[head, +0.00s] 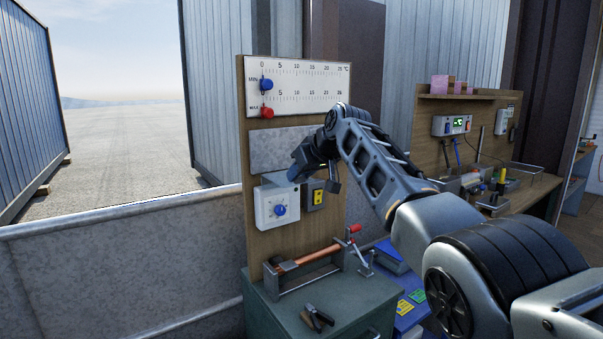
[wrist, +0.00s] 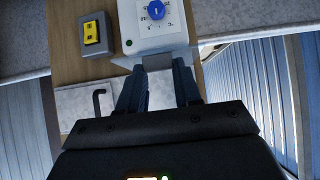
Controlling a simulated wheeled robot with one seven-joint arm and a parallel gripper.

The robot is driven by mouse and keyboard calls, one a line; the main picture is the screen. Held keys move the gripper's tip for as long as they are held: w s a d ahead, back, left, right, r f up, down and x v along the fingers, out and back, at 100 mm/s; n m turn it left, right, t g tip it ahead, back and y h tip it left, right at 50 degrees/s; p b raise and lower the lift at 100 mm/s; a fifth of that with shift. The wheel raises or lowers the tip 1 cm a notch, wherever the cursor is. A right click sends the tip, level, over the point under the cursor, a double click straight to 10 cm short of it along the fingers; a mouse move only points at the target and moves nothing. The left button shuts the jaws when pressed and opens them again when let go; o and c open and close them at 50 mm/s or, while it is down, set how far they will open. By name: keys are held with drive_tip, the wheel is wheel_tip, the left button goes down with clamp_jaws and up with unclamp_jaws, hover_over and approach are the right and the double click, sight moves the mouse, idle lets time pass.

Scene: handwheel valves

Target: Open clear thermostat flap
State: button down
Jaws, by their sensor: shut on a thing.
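The white thermostat box (head: 270,217) with a blue knob (head: 280,210) is mounted on the wooden panel. It also shows at the top of the wrist view, with its blue knob (wrist: 156,10) and dial marks. The clear flap (wrist: 196,54) is a pale see-through sheet at the box's upper edge. It appears to stand out from the box face, though its exact angle is hard to tell. My gripper (wrist: 157,68) is shut on the flap's grey tab (wrist: 157,61), with a finger on each side. In the head view my gripper (head: 297,171) is just above the box and partly hides the flap.
A grey box with a yellow switch (head: 318,196) sits close beside the thermostat. A hook (wrist: 99,101) is near my fingers in the wrist view. Sliders (head: 266,85) are above. A clamped copper pipe (head: 310,256) lies on the cabinet (head: 345,290) below.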

drive_tip(key=shift+a, duration=0.1)
drive_tip(key=c, duration=0.8)
unclamp_jaws()
drive_tip(key=shift+f, duration=0.1)
drive_tip(key=shift+o, duration=0.2)
drive_tip(key=b+v, duration=0.1)
drive_tip(key=v, duration=0.6)
drive_tip(key=shift+s+d+r+b, duration=0.2)
drive_tip(key=shift+s+r+b, duration=0.05)
drive_tip(key=shift+b, duration=0.15)
drive_tip(key=shift+f, duration=0.1)
